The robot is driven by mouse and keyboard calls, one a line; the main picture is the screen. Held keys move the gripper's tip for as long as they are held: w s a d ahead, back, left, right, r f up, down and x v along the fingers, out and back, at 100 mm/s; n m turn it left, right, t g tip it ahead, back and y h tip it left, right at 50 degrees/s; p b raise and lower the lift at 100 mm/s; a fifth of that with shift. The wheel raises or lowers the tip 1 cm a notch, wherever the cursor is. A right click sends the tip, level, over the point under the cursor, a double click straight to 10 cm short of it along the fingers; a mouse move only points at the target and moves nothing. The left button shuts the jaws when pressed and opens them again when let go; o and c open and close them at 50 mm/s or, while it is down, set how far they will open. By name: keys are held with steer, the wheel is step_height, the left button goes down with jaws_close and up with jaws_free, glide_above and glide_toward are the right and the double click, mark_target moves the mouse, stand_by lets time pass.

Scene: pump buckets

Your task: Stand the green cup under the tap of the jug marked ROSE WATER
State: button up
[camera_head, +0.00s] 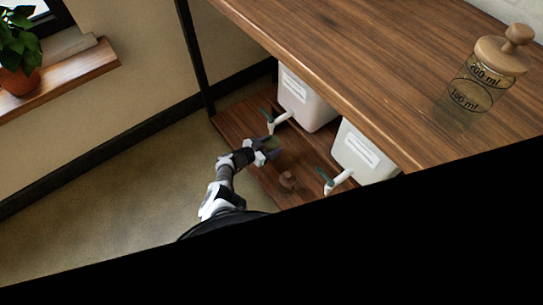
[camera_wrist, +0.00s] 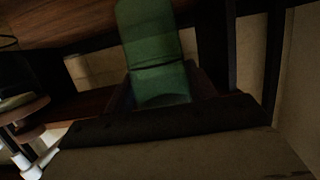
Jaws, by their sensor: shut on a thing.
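My gripper (camera_head: 264,149) is shut on the green cup (camera_head: 273,142), which is small and partly hidden in the head view. In the wrist view the green cup (camera_wrist: 152,45) stands out large between the dark fingers. My gripper holds it over the lower shelf, close to the white tap (camera_head: 279,121) of the far white jug (camera_head: 305,102). A second white jug (camera_head: 362,153) stands nearer, with its own white tap (camera_head: 340,182). Both taps have dark green levers. Both jugs carry labels, too small to read, so I cannot tell which is ROSE WATER.
The jugs stand on a lower wooden shelf (camera_head: 236,121) beneath a wooden tabletop (camera_head: 340,45). A small brown object (camera_head: 287,179) is on the shelf between the taps. A glass jar (camera_head: 472,92) with a wooden lid stands on top. A dark post (camera_head: 194,50) rises at the far end.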

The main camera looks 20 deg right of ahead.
steer(key=shift+f+b, duration=1.75)
steer(key=shift+f, duration=0.5)
steer(key=shift+f+b, duration=0.25)
steer(key=shift+b, duration=0.05)
steer(key=o, duration=1.1)
steer(key=shift+c, duration=0.2)
steer(key=shift+r, duration=0.2)
